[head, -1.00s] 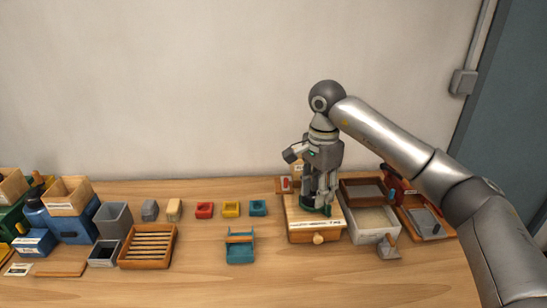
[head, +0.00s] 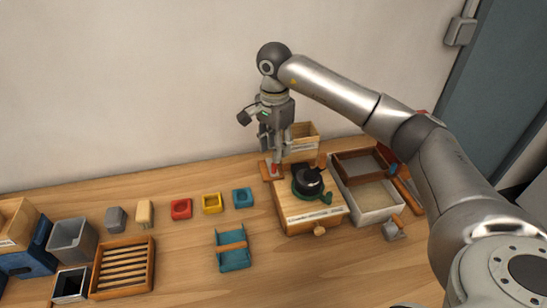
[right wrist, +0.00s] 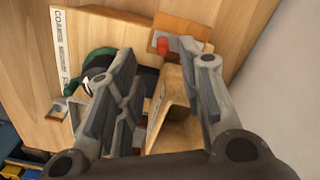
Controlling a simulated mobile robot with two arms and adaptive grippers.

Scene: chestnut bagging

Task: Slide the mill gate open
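The mill is a wooden box with a front knob and a lettered strip (head: 314,215), with a black round part (head: 308,181) and green piece on top. At its back left lies a small wooden plate with a metal strip and a red knob (right wrist: 162,46), which looks like the gate. My right gripper (head: 274,160) points down over this plate, close to the red knob. In the right wrist view its fingers are apart and empty, with the red knob beyond the tips. Whether they touch it cannot be told. My left gripper is out of view.
A wooden bin (head: 302,139) stands right behind the mill, partly between the fingers in the wrist view. A white tray (head: 378,217) and brown frame (head: 340,165) are at right. Colored cups and a slatted rack (head: 151,266) stand at left.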

